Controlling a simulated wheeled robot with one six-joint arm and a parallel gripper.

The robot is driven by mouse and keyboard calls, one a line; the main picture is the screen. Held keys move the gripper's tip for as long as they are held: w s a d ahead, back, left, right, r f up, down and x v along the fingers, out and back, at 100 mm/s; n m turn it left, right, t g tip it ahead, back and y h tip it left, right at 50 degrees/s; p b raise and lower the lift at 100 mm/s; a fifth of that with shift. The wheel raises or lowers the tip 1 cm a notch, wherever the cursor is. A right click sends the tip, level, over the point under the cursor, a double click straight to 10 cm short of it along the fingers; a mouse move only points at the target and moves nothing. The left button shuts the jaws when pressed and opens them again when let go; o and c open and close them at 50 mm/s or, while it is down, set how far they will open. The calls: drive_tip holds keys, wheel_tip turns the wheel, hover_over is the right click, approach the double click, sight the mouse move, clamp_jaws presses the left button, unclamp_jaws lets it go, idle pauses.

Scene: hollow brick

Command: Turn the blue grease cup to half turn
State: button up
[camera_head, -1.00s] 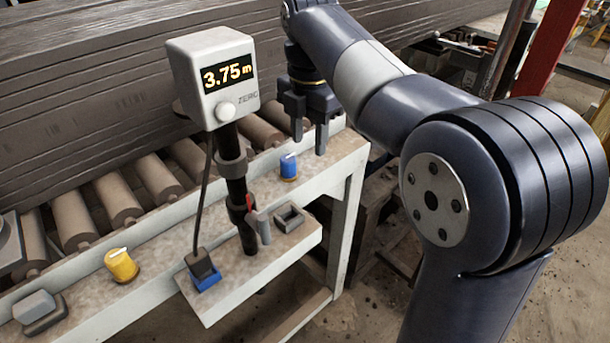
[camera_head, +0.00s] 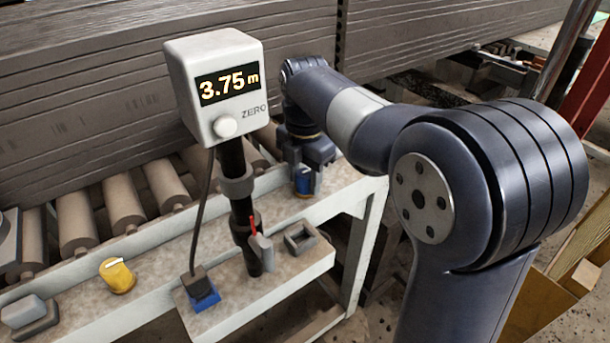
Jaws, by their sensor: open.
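The blue grease cup (camera_head: 304,184) stands on the pale bench ledge, right of the display post. It is a short blue cylinder, and its top is largely hidden by my gripper. My gripper (camera_head: 305,177) points down over the cup, with its open fingers around the cup's sides. I cannot tell whether the fingers touch it. The white pointer mark on the cup's top is hard to make out from here.
A white display box (camera_head: 217,86) reading 3.75 m stands on a dark post (camera_head: 243,200) left of my gripper. A yellow cup (camera_head: 117,276) is at the ledge's left. Rollers (camera_head: 122,203) lie behind.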

drive_tip(key=shift+c, duration=0.5)
drive_tip(key=c, duration=0.6)
